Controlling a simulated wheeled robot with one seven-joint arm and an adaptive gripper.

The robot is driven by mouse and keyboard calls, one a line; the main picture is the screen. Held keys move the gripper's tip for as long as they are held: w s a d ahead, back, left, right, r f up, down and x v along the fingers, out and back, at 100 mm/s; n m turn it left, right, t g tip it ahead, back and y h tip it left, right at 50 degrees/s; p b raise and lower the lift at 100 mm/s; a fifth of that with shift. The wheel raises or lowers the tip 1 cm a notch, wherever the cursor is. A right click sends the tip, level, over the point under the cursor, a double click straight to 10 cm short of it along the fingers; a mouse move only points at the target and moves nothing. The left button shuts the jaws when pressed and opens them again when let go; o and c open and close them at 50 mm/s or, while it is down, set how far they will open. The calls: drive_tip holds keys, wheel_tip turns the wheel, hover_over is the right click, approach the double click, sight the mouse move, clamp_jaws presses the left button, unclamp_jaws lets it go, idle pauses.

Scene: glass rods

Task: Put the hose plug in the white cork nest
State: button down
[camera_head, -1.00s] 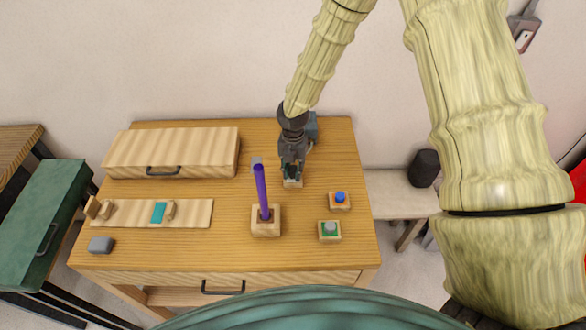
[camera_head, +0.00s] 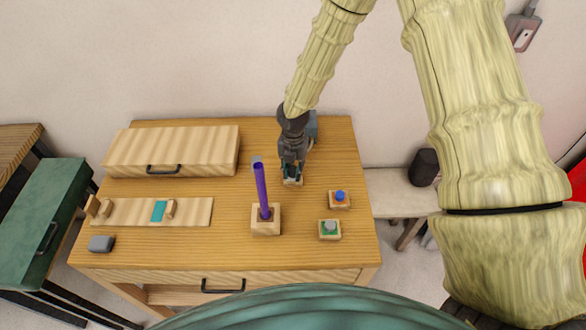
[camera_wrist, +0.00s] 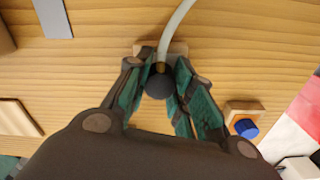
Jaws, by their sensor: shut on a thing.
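My gripper (camera_head: 291,172) points down over the back right part of the wooden table. In the wrist view its green-padded fingers (camera_wrist: 165,66) are shut on the hose plug, a dark round knob (camera_wrist: 158,86) between them. A pale, curved hose (camera_wrist: 174,26) runs from the knob toward the top of the picture. A small wooden block (camera_head: 293,182) lies right beneath the fingers; it also shows in the wrist view behind the knob (camera_wrist: 178,47). The fingers hide most of the block and plug, so I cannot tell whether they touch. I cannot make out which block is the white cork nest.
A purple rod (camera_head: 262,190) stands in a wooden block (camera_head: 266,227) left of my gripper. Blocks with a blue knob (camera_head: 340,195) and a grey knob (camera_head: 330,227) stand to the right. A wooden box (camera_head: 190,150) and slider board (camera_head: 130,212) fill the left side.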

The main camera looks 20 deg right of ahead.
sight(293, 168)
drive_tip(key=shift+f, duration=0.15)
drive_tip(key=c, duration=1.5)
unclamp_jaws()
drive_tip(key=shift+r+p, duration=3.4)
drive_tip(key=shift+r, duration=0.9)
wheel_tip(293, 168, up, 2)
drive_tip(key=shift+r+p, duration=0.2)
drive_tip(key=shift+p, duration=0.25)
